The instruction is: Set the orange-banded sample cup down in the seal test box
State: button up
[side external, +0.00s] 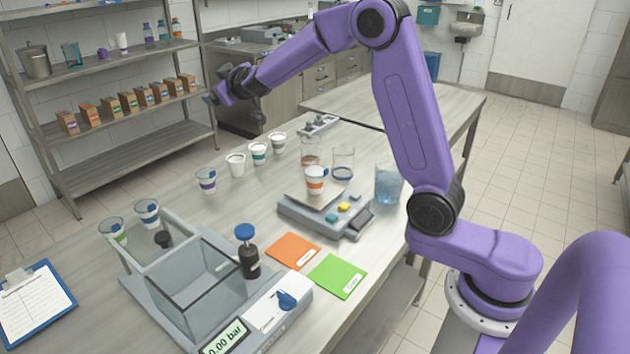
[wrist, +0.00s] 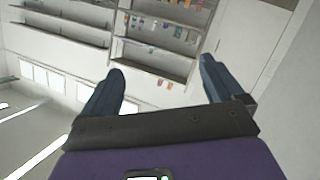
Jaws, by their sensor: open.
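The orange-banded sample cup (side external: 316,181) is white and stands upright on the plate of a grey scale (side external: 320,216) near the middle of the bench. The seal test box (side external: 192,283) is a clear-walled box at the front left, on a grey base with a display reading 0.00 bar. A clear panel with a dark knob (side external: 163,239) stands tilted at its back; I take it for the lid. The box looks empty. My gripper (side external: 213,97) is high over the far side of the bench, well away from the cup. In the wrist view its fingers (wrist: 162,82) are apart with nothing between them.
Several other banded cups, including a purple one (side external: 206,181) and a teal one (side external: 258,153), stand behind the scale. Glass beakers (side external: 343,163) and a blue-liquid beaker (side external: 388,184) are near it.

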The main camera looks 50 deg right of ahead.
jog(key=s+a+f+n+g+y, duration=0.15)
jog(key=a+n+y, duration=0.3)
jog(key=n, duration=0.45)
jog(key=n+g+h, duration=0.3)
jog(key=n+g, duration=0.8)
jog(key=n, duration=0.1)
send_over(315, 171)
jog(key=s+a, duration=0.2)
jog(key=a, duration=0.2)
notch_tip(315, 171, down, 7)
jog(key=x, duration=1.8)
jog(key=shift+w+a+f, duration=0.1)
jog(key=shift+a, duration=0.1)
grip_shut()
